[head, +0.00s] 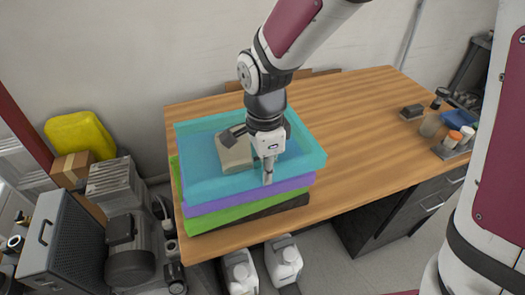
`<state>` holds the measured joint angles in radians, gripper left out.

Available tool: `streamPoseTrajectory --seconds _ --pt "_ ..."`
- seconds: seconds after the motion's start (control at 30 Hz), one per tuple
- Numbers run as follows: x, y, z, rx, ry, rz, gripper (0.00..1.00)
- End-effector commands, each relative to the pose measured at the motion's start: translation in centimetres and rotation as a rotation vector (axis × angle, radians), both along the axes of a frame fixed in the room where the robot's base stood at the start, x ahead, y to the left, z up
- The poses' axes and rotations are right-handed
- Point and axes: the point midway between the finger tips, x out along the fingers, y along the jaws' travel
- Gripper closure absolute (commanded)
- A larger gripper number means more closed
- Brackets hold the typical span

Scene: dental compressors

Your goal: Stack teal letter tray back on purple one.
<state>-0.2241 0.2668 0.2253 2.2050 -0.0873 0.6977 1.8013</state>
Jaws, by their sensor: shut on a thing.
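The teal letter tray (203,188) is at the left end of the wooden desk, above the purple letter tray (250,201). Its edges look roughly in line with the purple one; I cannot tell whether it fully rests on it. My gripper (267,178) is shut on the teal tray's front wall, right of its middle. A beige object (234,154) with a dark part lies inside the teal tray, partly hidden by my arm.
Compressors (130,225) stand on the left; white jugs (283,255) stand below the front edge.

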Motion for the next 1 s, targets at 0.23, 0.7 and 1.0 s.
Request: streamPoseTrajectory --seconds 0.23,0.7,1.0 --pt "0.0 0.0 -1.5 0.001 -0.003 0.0 1.0" --pt "0.0 0.0 -1.7 0.0 -0.001 0.001 0.64" --pt "0.1 0.0 -1.1 0.001 -0.004 0.001 0.64"
